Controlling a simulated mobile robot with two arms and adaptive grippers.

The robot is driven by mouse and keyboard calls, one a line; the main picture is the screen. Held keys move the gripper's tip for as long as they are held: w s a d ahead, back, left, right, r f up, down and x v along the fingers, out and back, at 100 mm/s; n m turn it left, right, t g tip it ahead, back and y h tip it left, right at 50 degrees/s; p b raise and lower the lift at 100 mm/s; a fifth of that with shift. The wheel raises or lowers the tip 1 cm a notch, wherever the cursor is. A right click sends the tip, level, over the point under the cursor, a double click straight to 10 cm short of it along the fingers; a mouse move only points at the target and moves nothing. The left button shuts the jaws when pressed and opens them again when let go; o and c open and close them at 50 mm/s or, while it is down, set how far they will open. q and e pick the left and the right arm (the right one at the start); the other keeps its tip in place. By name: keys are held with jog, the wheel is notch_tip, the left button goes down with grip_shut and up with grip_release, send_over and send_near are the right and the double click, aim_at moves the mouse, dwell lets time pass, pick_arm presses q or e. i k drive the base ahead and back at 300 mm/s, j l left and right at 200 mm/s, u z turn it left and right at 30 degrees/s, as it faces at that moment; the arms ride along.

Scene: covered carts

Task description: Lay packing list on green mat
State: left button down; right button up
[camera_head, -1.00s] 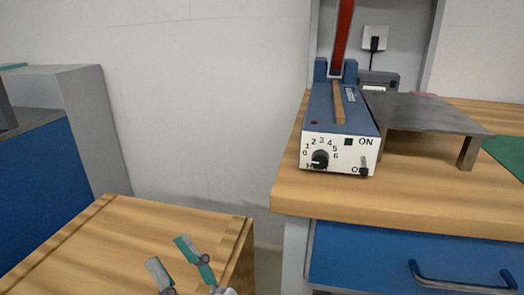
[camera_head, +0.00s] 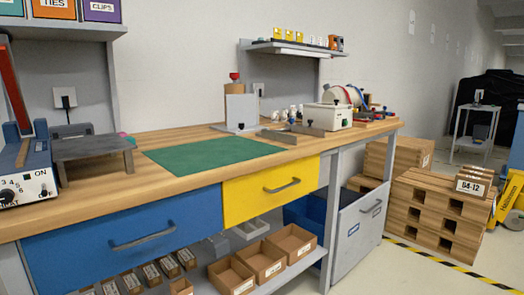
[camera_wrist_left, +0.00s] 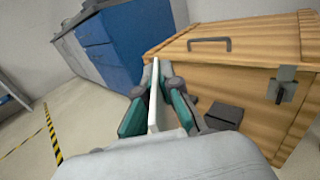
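The green mat (camera_head: 215,154) lies flat and bare on the wooden bench top, above the gap between the blue and yellow drawers. In the left wrist view my left gripper (camera_wrist_left: 158,88) has its teal fingers closed on a thin white piece, seen edge-on, which looks like the packing list (camera_wrist_left: 154,100). Its face and any print cannot be seen. Neither gripper shows in the head view, and my right gripper is in no view.
A grey metal stand (camera_head: 92,149) and a blue sealer (camera_head: 27,175) are left of the mat. A grey upright fixture (camera_head: 241,112) and metal bars (camera_head: 290,134) stand behind and right of it. In the left wrist view a wooden crate (camera_wrist_left: 240,70) is close by.

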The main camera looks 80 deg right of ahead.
aim_at(168, 158)
jog(key=z, duration=2.2)
